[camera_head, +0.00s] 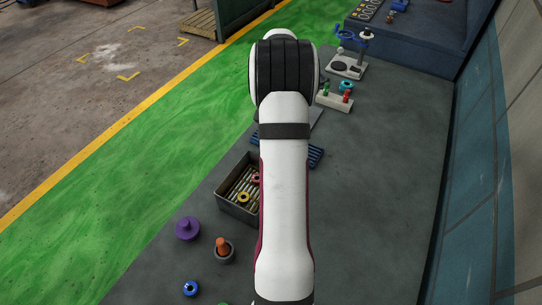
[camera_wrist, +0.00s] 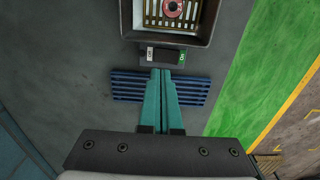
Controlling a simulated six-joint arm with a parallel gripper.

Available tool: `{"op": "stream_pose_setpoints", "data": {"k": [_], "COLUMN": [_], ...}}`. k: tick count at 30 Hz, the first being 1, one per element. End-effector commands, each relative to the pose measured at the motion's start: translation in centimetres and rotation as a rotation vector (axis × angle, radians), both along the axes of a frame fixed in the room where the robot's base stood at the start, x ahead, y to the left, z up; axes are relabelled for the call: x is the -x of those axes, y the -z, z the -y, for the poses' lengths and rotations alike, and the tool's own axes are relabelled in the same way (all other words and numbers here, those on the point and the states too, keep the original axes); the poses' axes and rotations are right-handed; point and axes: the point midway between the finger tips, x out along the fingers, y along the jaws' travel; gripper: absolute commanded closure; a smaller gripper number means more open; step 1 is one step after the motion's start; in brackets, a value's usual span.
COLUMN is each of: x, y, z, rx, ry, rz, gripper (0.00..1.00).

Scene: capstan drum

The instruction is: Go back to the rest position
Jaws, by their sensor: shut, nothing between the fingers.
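My gripper (camera_wrist: 161,74) shows in the wrist view with its two teal fingers shut together and nothing between them. The fingers are over a blue slatted mat (camera_wrist: 127,88) on the dark grey bench top. Their tips point at a small plate with a dark block and a green mark (camera_wrist: 182,58), beside a dark open box (camera_wrist: 207,30). In the head view my arm stretches up the middle of the picture and hides the gripper. Part of the blue mat (camera_head: 315,155) shows to the right of the arm.
The dark box (camera_head: 226,204) holds brass slats and a ring (camera_wrist: 173,8). A purple part (camera_head: 187,228), an orange-topped part (camera_head: 223,247) and a blue ring (camera_head: 190,288) stand at the lower left. The right bench is clear.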

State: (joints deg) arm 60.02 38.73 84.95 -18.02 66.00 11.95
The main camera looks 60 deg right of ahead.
Motion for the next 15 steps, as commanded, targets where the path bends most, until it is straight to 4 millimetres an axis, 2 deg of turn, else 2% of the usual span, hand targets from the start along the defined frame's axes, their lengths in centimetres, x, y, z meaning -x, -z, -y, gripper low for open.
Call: {"op": "stream_pose_setpoints", "data": {"k": [11, 14, 15], "x": [-0.1, -1.7, -2.9], "y": [-0.1, -1.7, -3.1], "z": [-0.1, -2.8, -5.2], "rx": [-0.001, -0.004, -0.007], "ry": [-0.003, -0.06, -0.111], "rz": [0.0, 0.007, 0.013], "gripper": [1.0, 1.0, 1.0]}}
